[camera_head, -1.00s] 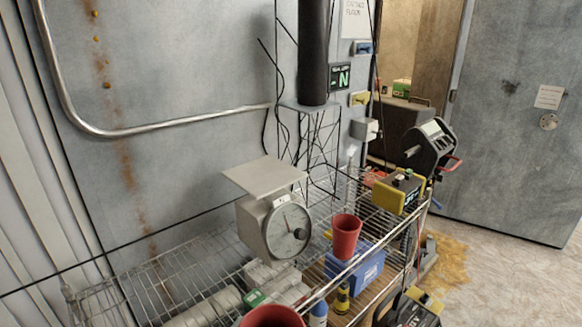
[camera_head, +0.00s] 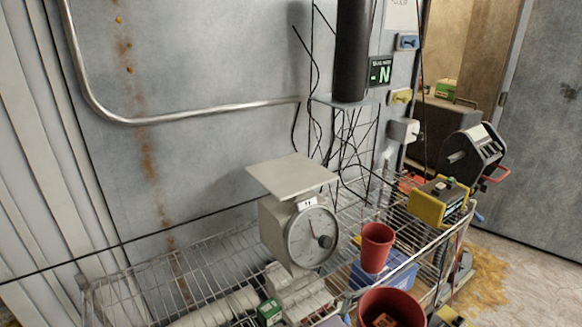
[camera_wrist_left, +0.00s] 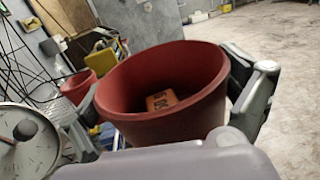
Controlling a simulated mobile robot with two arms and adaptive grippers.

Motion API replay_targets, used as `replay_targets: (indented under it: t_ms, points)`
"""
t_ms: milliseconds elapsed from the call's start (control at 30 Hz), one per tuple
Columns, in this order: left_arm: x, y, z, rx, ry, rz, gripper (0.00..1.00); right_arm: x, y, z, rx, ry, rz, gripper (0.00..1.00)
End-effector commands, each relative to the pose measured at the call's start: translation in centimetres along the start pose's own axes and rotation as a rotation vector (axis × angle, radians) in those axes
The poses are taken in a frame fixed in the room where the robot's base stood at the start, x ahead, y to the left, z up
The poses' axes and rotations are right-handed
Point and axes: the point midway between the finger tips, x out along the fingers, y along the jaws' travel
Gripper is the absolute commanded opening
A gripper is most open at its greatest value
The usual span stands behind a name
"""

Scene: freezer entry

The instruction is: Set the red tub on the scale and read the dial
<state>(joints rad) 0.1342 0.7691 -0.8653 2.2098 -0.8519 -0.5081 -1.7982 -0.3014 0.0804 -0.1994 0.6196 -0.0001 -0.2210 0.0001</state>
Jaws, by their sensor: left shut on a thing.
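A red tub (camera_head: 372,302) with an orange block (camera_head: 384,320) inside is at the bottom edge of the head view. It fills the middle of the left wrist view (camera_wrist_left: 130,120), upright or slightly tilted. My left gripper (camera_wrist_left: 170,98) is shut on this tub, one finger at each side. The grey scale (camera_head: 274,226) stands on the wire rack, its flat top plate (camera_head: 292,174) empty. Its round dial (camera_head: 312,238) faces forward; the exact reading is too small to tell. The held tub is in front and right of the scale, apart from it. My right gripper is not in view.
A second red tub (camera_head: 377,246) is just right of the scale, above a blue box (camera_head: 392,272). White cartons (camera_head: 300,292) lie before the scale. A yellow-and-black device (camera_head: 438,202) is on the rack's right end. The wire rack (camera_head: 205,272) is mostly bare at left.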

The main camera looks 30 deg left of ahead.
Motion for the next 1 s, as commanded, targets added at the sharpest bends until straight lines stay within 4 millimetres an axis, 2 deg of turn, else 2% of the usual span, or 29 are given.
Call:
replay_targets:
  t_ms: [33, 267, 367, 467, 567, 767, 1000]
  points:
    - [0.8, 0.3, 0.8, 0.009, -0.006, -0.02, 0.66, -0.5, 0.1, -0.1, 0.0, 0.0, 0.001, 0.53]
    - [3.3, 1.6, 1.9, 0.007, -0.01, -0.099, 0.66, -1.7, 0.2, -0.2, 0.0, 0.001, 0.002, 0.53]
    - [4.4, 2.7, 2.7, 0.007, -0.014, -0.126, 0.66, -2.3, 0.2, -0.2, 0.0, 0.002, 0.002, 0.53]
    - [5.8, 4.7, 3.8, 0.008, -0.015, -0.147, 0.66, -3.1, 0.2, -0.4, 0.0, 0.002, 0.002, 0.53]
    - [6.9, 7.2, 5.0, 0.006, -0.015, -0.156, 0.66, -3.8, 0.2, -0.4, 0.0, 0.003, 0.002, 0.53]
    - [8.6, 13.6, 8.4, 0.005, -0.014, -0.13, 0.66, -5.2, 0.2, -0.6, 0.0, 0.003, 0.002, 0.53]
    - [8.9, 24.2, 15.4, 0.008, -0.01, -0.029, 0.66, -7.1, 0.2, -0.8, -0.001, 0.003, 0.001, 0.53]
